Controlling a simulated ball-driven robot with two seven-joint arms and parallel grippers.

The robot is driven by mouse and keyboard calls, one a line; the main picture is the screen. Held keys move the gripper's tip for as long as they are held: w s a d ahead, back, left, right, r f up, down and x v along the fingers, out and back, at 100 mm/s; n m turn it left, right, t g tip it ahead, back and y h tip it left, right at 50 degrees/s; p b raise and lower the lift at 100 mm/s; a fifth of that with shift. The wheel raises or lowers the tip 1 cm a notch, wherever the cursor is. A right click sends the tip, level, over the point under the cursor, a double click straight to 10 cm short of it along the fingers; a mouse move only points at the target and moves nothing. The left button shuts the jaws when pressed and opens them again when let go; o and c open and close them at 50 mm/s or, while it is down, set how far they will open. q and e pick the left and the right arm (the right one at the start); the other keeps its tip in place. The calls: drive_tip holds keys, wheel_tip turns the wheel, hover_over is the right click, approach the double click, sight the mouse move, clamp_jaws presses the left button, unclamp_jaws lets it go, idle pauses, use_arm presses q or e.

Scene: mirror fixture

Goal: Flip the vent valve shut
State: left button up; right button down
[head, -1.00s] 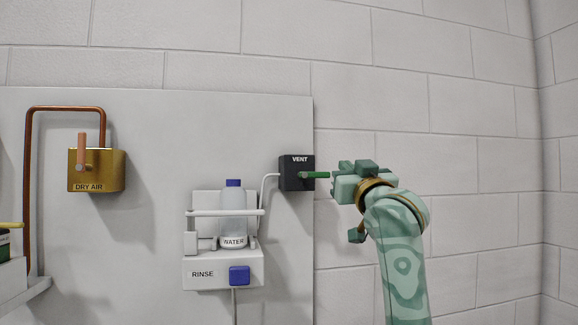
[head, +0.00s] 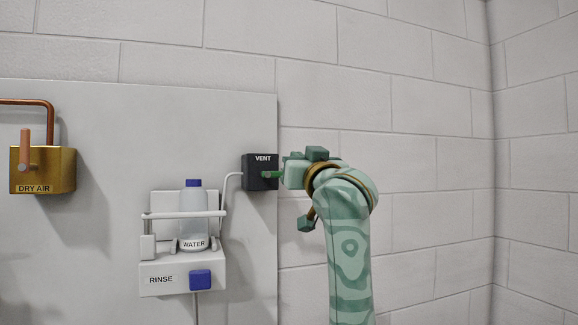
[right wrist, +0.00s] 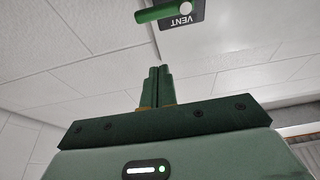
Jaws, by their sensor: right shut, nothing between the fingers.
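The vent valve is a dark box labelled VENT (head: 260,182) at the right edge of the light panel in the head view; it also shows in the right wrist view (right wrist: 184,17). Its green lever (right wrist: 160,12) sticks out sideways, to the right in the head view (head: 271,175), where its outer end is covered by my gripper. My right gripper (head: 287,174) is shut and empty, just right of the box. In the right wrist view its fingertips (right wrist: 160,69) are together and apart from the lever, below it in the picture. My left gripper is out of view.
The rinse unit (head: 160,281) with a blue button and a water bottle (head: 194,216) behind a white bar is left of and below the box. A brass dry air valve (head: 58,172) is far left. Bare block wall lies to the right.

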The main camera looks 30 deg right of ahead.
wheel_tip(320, 180, up, 2)
drive_tip(key=p, duration=0.3)
hover_over(278, 174)
drive_tip(key=s+d, duration=0.2)
drive_tip(key=shift+s+a+f, duration=0.1)
drive_tip(key=shift+a+f, duration=0.1)
drive_tip(key=shift+f, duration=1.7)
